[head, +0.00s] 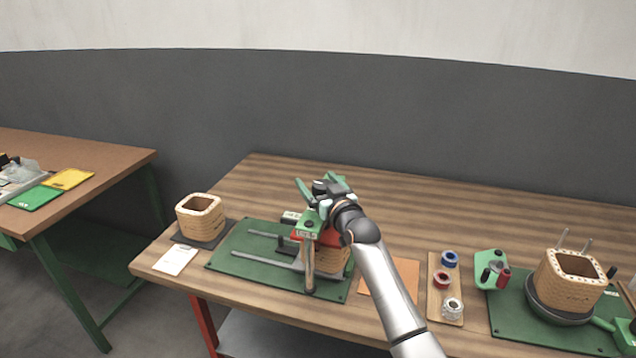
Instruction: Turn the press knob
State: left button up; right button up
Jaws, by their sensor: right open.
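The press stands on a green base plate (235,266) near the middle of the striped wooden table. It has grey rails (262,262), a green head block (311,224), red parts and an upright metal post (309,270). My right gripper (318,190) is open at the top of the press, reaching in from the lower right. I cannot make out the knob; the gripper and wrist cover that area. Whether the fingers touch it cannot be told. My left gripper is out of view.
A tan coil (201,216) stands on a dark pad at left, beside a white card (175,260). To the right are an orange sheet (404,277), a board (436,309) with wire spools and another coil (567,284) on a green plate. The table's back strip is clear.

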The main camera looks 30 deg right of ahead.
jog(key=s+a, duration=0.2)
jog(key=s, duration=1)
jog(key=shift+s+b, duration=0.2)
jog(key=shift+b, duration=0.1)
